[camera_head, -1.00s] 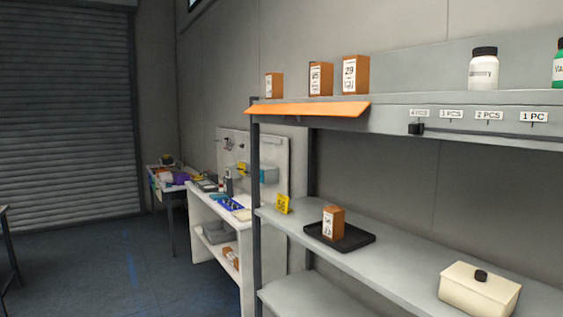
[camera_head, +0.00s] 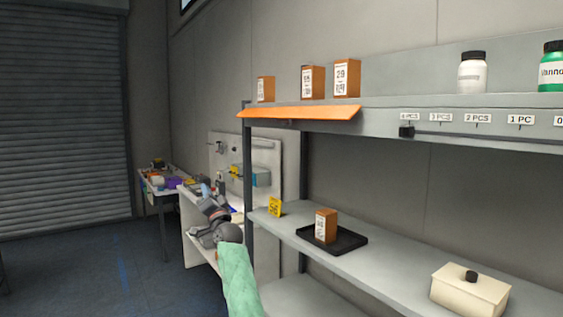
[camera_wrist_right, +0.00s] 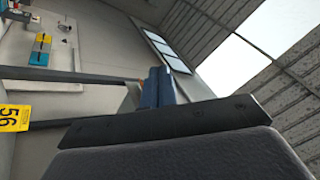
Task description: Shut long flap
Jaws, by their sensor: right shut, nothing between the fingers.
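A long orange flap (camera_head: 300,112) slopes outward from the front edge of the upper shelf, at its left end. My right arm rises from the bottom of the head view, and its gripper (camera_head: 206,190) is left of the shelf post, lower in the picture than the flap and apart from it. In the right wrist view the blue fingers (camera_wrist_right: 158,88) are together with nothing between them. The flap cannot be made out clearly in the wrist view. My left gripper is not in view.
Several orange boxes (camera_head: 312,82) and two bottles stand on the upper shelf (camera_head: 470,100). The lower shelf (camera_head: 390,262) holds a yellow tag (camera_head: 275,207), a black tray (camera_head: 346,241) with a box (camera_head: 326,226), and a cream lidded box (camera_head: 470,291). A dark post (camera_head: 248,170) stands beside my right gripper.

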